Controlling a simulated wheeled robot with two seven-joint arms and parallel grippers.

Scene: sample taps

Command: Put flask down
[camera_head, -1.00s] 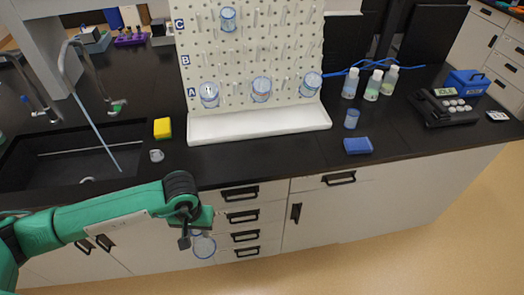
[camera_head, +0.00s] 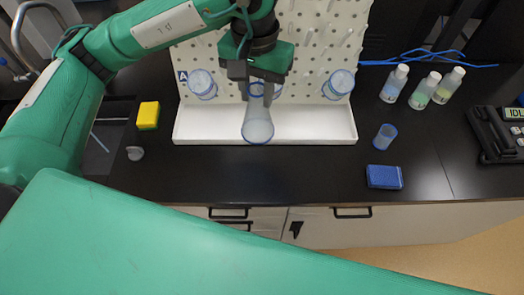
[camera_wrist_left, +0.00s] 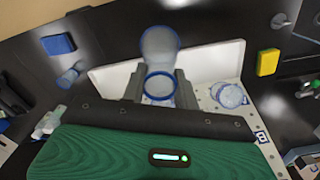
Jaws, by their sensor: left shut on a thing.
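My left gripper (camera_head: 257,92) is shut on the neck of a clear, blue-rimmed flask (camera_head: 258,127). The flask is over the white ledge at the foot of the pegboard, wide end down in the head view. I cannot tell whether its base touches the ledge. The left wrist view shows the flask's body (camera_wrist_left: 159,42) beyond the fingers and its round rim between them (camera_wrist_left: 160,87). My right gripper is not in view.
The pegboard (camera_head: 305,60) holds glassware at left (camera_head: 203,84) and right (camera_head: 339,84); my gripper covers its middle. A yellow sponge (camera_head: 148,115), a small blue cup (camera_head: 385,137), a blue box (camera_head: 384,177) and bottles (camera_head: 422,91) stand around. Black counter in front is clear.

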